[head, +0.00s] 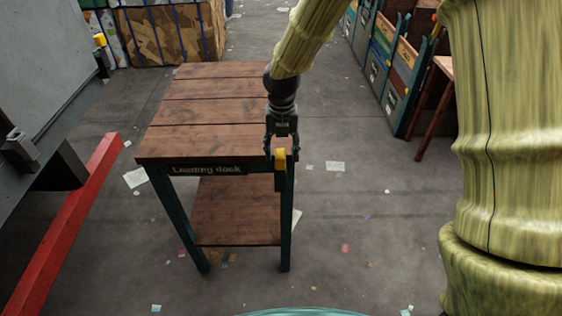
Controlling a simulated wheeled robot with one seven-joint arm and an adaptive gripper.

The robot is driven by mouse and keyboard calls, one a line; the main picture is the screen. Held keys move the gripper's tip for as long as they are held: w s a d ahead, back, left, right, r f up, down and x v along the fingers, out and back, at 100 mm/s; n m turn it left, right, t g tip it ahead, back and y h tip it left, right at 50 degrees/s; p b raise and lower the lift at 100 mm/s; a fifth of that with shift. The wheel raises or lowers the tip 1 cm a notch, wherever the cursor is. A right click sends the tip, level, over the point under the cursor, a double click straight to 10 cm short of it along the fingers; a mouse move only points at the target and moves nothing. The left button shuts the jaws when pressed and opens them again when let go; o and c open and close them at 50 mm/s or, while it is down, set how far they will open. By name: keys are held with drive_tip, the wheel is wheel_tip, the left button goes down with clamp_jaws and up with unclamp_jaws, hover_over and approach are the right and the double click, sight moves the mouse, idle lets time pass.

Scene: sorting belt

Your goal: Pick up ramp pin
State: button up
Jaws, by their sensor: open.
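A ramp pin, as I take it, shows as a small piece with a yellow top (280,154) and a dark lower part at the front right corner of the wooden loading dock table (200,112). My gripper (281,153) points down over this corner. Its open fingers are on either side of the yellow top, and I cannot tell whether they touch it. I cannot tell whether the pin rests in a holder on the table leg.
The table top is bare, with a lower shelf (235,210) beneath. A red beam (68,225) and a grey machine (50,60) stand left. Labelled bins (390,75) and a wooden stool (440,95) stand right. Paper scraps litter the open floor.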

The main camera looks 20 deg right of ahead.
sight(280, 153)
drive_tip(key=f, duration=0.3)
drive_tip(key=shift+w+a+p, duration=0.15)
drive_tip(key=shift+w+p, duration=0.15)
drive_tip(key=shift+p, duration=0.1)
drive_tip(key=shift+s+f, duration=0.15)
drive_tip(key=shift+f, duration=0.2)
drive_tip(key=shift+c, duration=0.4)
clamp_jaws()
drive_tip(key=shift+r, duration=0.1)
wheel_tip(280, 153, up, 18)
drive_tip(key=b, duration=0.3)
